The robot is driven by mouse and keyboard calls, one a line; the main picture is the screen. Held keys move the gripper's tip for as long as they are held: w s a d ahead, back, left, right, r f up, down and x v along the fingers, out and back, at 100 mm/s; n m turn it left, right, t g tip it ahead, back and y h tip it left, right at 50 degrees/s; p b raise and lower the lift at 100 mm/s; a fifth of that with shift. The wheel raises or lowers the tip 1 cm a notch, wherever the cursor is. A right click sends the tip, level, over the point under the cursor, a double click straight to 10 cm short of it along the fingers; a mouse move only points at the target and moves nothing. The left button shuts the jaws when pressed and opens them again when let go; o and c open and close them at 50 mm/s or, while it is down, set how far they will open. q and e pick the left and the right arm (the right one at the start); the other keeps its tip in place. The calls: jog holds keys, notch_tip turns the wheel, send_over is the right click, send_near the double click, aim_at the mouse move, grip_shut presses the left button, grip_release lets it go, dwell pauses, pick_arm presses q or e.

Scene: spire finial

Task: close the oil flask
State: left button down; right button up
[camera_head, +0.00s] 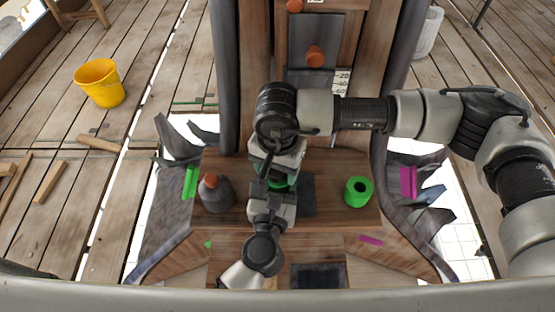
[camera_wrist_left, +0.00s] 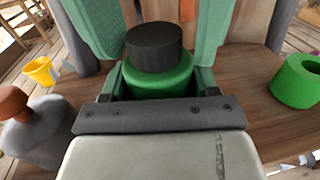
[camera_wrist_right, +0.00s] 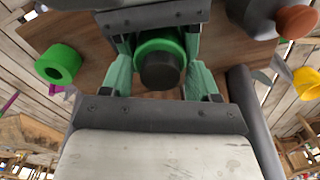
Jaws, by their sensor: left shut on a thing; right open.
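A green round flask body (camera_wrist_left: 160,80) with a dark cap-like top (camera_wrist_left: 154,45) is between the fingers of my left gripper (camera_wrist_left: 155,62); I take it as the oil flask. The left gripper is shut on the green body. In the right wrist view the dark top (camera_wrist_right: 160,71) points towards the camera, with the green body (camera_wrist_right: 158,42) around and behind it. My right gripper (camera_wrist_right: 160,75) is open, its fingers on either side of the dark top. In the head view the two grippers meet and mostly hide the flask; only a bit of green (camera_head: 278,184) shows.
A grey bottle with an orange top (camera_head: 214,193) stands left on the wooden bench (camera_head: 332,205). A green ring-shaped piece (camera_head: 358,191) sits at the right. An upright wooden panel (camera_head: 256,50) rises behind. A yellow bucket (camera_head: 100,83) stands on the plank floor.

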jog(key=c, duration=0.9)
jog(key=shift+c, duration=0.2)
jog(key=o, duration=1.1)
notch_tip(320, 180, up, 12)
